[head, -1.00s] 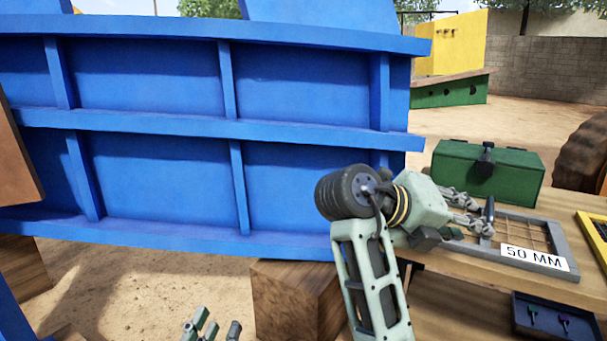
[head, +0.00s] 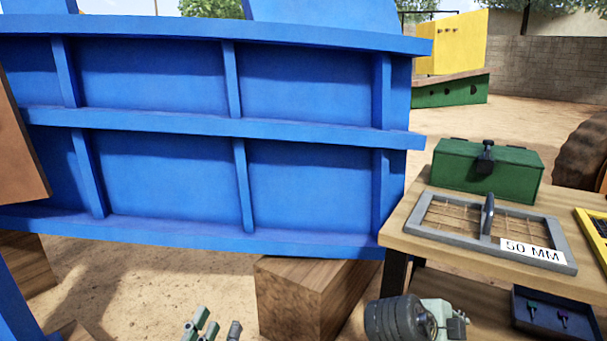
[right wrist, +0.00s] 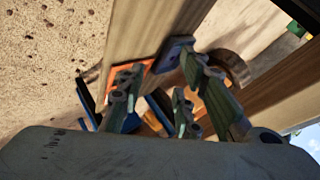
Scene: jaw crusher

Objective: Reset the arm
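My left gripper (head: 214,329) shows at the bottom edge of the head view, only its fingertips in the picture. They stand apart with nothing between them, over sandy ground. My right arm (head: 418,319) shows low at the bottom right of the head view, below the wooden table top, its dark round joint foremost. The right gripper is outside the head view. In the right wrist view my right gripper (right wrist: 166,88) has its fingers apart and nothing clearly held. Orange and blue things behind the fingers are blurred.
A large blue ribbed steel body (head: 165,85) fills the left and middle. A wooden table (head: 400,238) at right bears a green box (head: 470,172), a grey screen frame labelled 50 MM (head: 445,235) and a yellow frame (head: 590,232). A wooden block (head: 300,295) stands on the ground.

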